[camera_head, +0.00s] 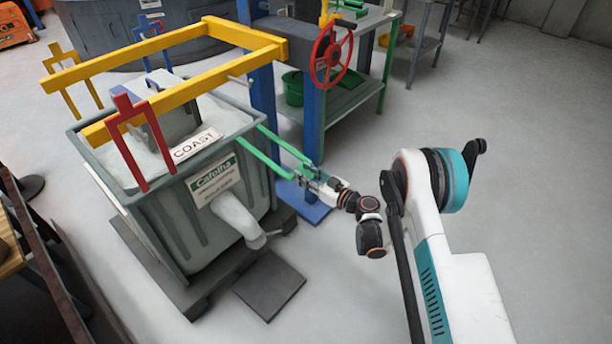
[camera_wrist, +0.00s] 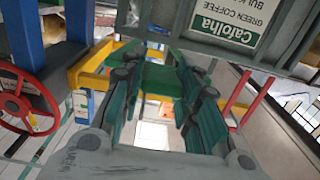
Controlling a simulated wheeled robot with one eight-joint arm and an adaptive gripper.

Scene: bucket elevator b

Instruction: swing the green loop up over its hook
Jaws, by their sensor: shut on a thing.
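The green loop (camera_head: 283,146) reaches out from the right side of the grey bin as two green bars, sloping down to the right. My gripper (camera_head: 310,178) is at its outer end, low beside the bin. In the wrist view, the loop's green crossbar (camera_wrist: 160,78) lies between the fingers of my gripper (camera_wrist: 158,85), which is shut on it. The yellow frame (camera_head: 190,95) stands above the bin. I cannot clearly pick out the green loop's hook on it.
The grey bin (camera_head: 185,235) has a red loop (camera_head: 150,150) standing upright at the frame's near side. A blue post (camera_head: 313,110) with a red handwheel (camera_head: 331,55) stands close behind my gripper. Floor to the right is clear.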

